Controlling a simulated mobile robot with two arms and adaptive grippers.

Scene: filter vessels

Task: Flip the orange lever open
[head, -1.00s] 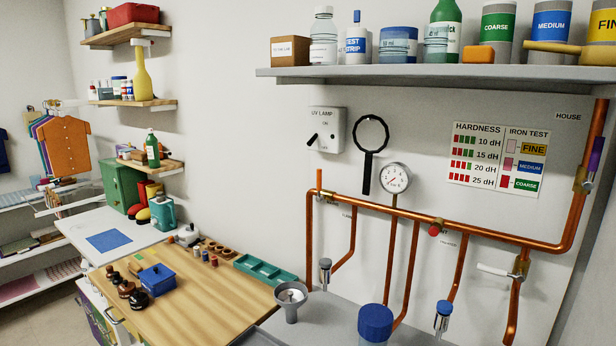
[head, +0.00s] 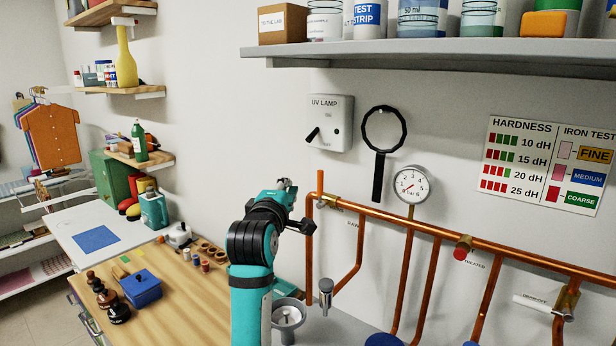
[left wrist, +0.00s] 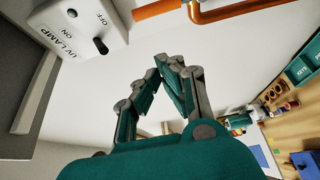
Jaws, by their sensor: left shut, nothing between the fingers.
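The orange lever (head: 320,183) stands upright at the left end of the copper pipe run, by a brass fitting, in the head view. In the left wrist view a bright orange bar (left wrist: 157,8) at the top edge seems to be this lever. My left gripper (head: 287,184) is raised just left of the lever in the head view, apart from it. In the left wrist view its fingers (left wrist: 168,62) meet at the tips with nothing between them. My right gripper is in neither view.
The UV lamp switch box (head: 328,122) is on the wall above the lever; it also shows in the left wrist view (left wrist: 85,22). A magnifier (head: 384,130) and a pressure gauge (head: 411,185) are to the right. A grey funnel (head: 288,318) stands below. A shelf (head: 420,54) overhangs.

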